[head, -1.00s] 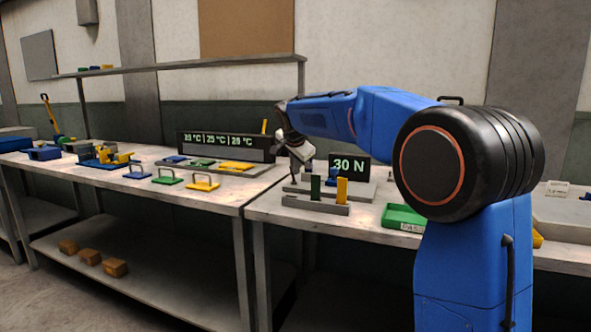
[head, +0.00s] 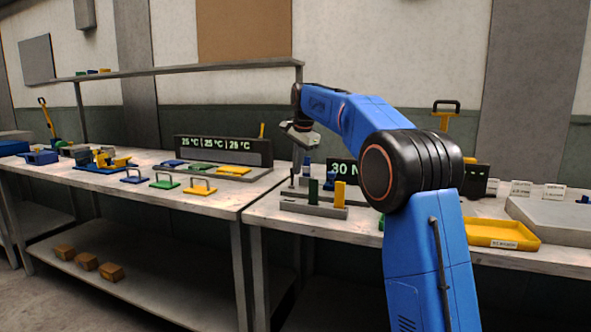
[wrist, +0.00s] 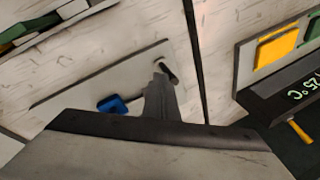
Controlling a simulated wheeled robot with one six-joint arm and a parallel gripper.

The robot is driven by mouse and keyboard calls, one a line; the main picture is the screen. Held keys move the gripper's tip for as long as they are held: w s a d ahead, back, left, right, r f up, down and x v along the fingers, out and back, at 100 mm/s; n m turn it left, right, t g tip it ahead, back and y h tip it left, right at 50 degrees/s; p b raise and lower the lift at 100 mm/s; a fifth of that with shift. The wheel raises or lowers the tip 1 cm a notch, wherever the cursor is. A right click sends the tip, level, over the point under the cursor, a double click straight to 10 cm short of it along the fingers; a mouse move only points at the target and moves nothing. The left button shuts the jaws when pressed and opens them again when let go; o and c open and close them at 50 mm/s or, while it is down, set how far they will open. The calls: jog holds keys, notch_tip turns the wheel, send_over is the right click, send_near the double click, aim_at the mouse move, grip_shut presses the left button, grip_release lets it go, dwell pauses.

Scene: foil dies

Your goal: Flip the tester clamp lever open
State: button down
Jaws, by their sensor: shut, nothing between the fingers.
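The tester has a grey base plate (wrist: 75,85) on the right bench and a dark display (head: 341,171) reading 30 N, partly hidden by my arm. A blue part (wrist: 113,104) stands on the plate; it also shows in the head view (head: 307,166). A short dark stub (wrist: 171,72) stands near the plate's edge and may be the clamp lever. My gripper (head: 301,138) is above the tester, shut and empty. In the wrist view its fingertips (wrist: 161,72) overlap the view beside the dark stub; I cannot tell whether they touch it.
A rack with green and yellow blocks (head: 339,194) stands in front of the tester. A temperature display (head: 223,151) and handled plates (head: 198,188) are on the left bench. A yellow tray (head: 500,234) lies at the right. A gap separates the benches.

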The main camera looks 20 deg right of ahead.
jog(key=shift+w+d+r, duration=0.1)
dwell(0.3)
jog(key=shift+r, duration=0.7)
jog(key=s+d+r, duration=0.3)
jog(key=s+r, duration=0.2)
jog(key=r, duration=0.5)
jog(key=shift+r, duration=0.25)
jog(key=shift+s, duration=0.1)
dwell(0.5)
